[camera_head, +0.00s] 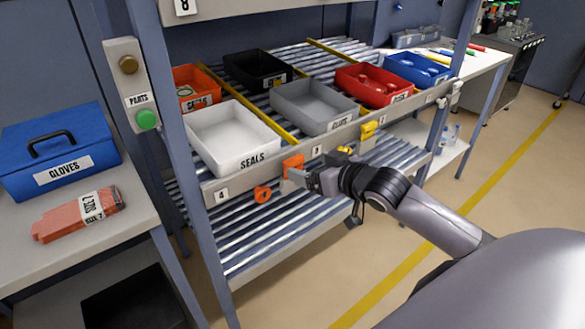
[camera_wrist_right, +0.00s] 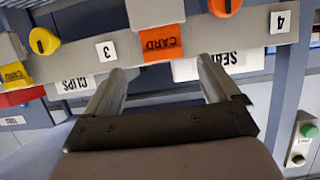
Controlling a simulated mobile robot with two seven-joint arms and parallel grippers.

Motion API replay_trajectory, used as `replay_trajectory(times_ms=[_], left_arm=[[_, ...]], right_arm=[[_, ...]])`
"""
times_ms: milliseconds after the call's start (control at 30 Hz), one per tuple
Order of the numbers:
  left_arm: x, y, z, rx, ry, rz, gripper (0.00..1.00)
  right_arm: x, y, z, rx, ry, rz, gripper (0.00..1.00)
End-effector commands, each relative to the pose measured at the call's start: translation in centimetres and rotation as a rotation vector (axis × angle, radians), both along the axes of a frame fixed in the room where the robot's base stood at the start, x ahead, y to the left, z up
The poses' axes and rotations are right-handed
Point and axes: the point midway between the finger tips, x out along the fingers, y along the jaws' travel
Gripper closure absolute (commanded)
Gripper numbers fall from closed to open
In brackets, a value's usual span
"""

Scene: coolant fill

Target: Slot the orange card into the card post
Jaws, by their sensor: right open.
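The orange card (camera_head: 293,164) stands at the shelf's front rail, its lower end at a grey holder. In the right wrist view the card (camera_wrist_right: 162,42), marked CARD, shows upside down, with the grey holder (camera_wrist_right: 155,12) above it in the picture. My right gripper (camera_head: 292,175) is open in front of the rail. Its two fingers (camera_wrist_right: 165,75) point towards the card, one to each side, and do not visibly touch it. An orange disc with a dark slot (camera_head: 262,195) is on the rail beside the card. I cannot tell which part is the card post. My left gripper is not in view.
A white SEALS bin (camera_head: 211,150), a grey bin (camera_head: 300,116) and several others sit on the roller shelf. A yellow card (camera_head: 368,129) and a yellow disc (camera_wrist_right: 43,41) are farther along the rail. A side bench (camera_head: 100,235) is at left. The floor at right is clear.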

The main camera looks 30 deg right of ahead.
Motion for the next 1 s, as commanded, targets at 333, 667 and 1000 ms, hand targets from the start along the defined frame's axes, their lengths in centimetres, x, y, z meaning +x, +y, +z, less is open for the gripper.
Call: replay_trajectory(times_ms=[333, 667, 1000], left_arm=[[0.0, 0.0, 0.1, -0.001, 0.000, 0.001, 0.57], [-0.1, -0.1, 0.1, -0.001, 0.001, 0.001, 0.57], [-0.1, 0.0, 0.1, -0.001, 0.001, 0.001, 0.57]], right_arm=[[3.7, 0.6, -1.4, 0.000, -0.001, 0.000, 0.11], [4.4, 0.7, -1.7, -0.001, 0.000, 0.001, 0.11], [4.3, 0.7, -1.7, -0.001, 0.000, 0.001, 0.70]])
